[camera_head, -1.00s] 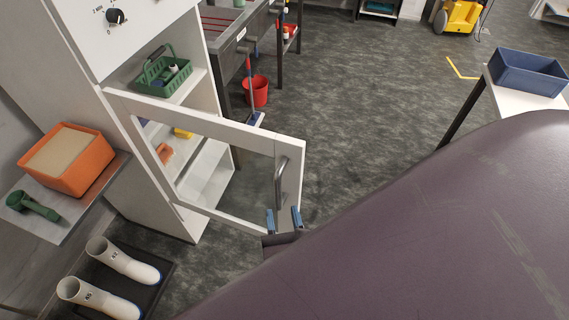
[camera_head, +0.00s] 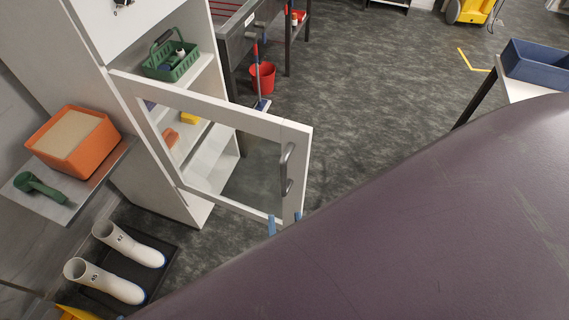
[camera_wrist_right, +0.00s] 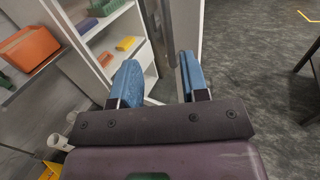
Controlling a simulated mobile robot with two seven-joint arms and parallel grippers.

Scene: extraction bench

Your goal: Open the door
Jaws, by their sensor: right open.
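The white-framed glass door (camera_head: 225,203) of the tall white cabinet stands ajar, swung out toward me, in the head view. Its grey bar handle (camera_head: 287,170) is on the free edge at the right. My right gripper (camera_head: 285,221) is open, its blue fingertips showing at the door's lower free corner, below the handle. In the right wrist view the open right gripper (camera_wrist_right: 158,80) has the door's edge and grey handle (camera_wrist_right: 162,45) beyond and between its blue fingers. I cannot tell whether it touches the door. My left gripper is not in view.
Cabinet shelves hold a green basket (camera_head: 170,62) and small coloured items. An orange bin (camera_head: 72,143) and green scoop (camera_head: 40,187) sit on a side shelf. White boots (camera_head: 130,245) stand on a dark tray. A red bucket (camera_head: 263,76) stands behind; floor right of the door is clear.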

